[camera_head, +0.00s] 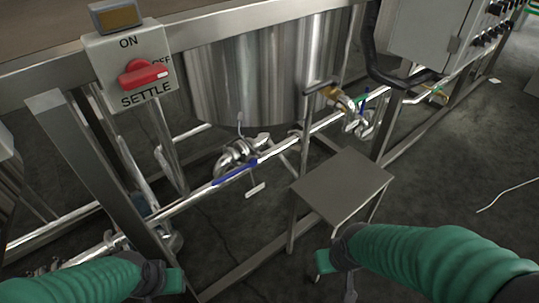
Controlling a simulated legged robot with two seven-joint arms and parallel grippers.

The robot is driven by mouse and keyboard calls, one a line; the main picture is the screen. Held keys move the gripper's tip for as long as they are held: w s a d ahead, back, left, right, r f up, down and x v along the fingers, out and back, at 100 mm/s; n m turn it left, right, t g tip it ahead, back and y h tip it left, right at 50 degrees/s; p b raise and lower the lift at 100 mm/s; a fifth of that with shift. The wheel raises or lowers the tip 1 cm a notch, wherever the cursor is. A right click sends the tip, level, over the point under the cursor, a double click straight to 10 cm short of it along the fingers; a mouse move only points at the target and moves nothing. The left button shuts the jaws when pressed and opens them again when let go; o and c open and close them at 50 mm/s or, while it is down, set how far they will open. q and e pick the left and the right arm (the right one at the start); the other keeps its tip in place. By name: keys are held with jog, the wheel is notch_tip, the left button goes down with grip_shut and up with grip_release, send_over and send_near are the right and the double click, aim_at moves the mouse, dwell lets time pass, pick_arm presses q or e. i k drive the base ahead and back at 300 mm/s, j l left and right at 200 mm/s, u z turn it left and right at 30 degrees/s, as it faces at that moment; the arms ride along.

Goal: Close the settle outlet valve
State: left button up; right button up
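The SETTLE switch box (130,70) with its red knob (142,75) is at the upper left, on the frame by a steel tank (262,75). Below the tank is a metal valve (238,152) with a long blue handle (235,173). The handle lies roughly along the pipe beside it. I take this as the settle outlet valve; no label shows on it. My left gripper (168,281) is low in the picture, below and left of the handle. My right gripper (332,275) is below and right of it. Both are apart from the valve; their finger openings are unclear.
A small steel platform (342,184) stands right of the valve, above my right gripper. Another valve with a blue handle (366,118) is farther right on the piping. Frame posts (105,175) stand at left. A grey control cabinet (430,35) is upper right. Floor at right is mostly clear.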

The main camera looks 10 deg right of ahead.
aim_at(233, 174)
jog(key=k+l+z, duration=0.15)
jog(key=l, duration=0.2)
jog(key=k+l+z, duration=0.15)
jog(key=k+l, duration=0.15)
jog(key=k+l+z, duration=0.2)
jog(key=l, duration=0.3)
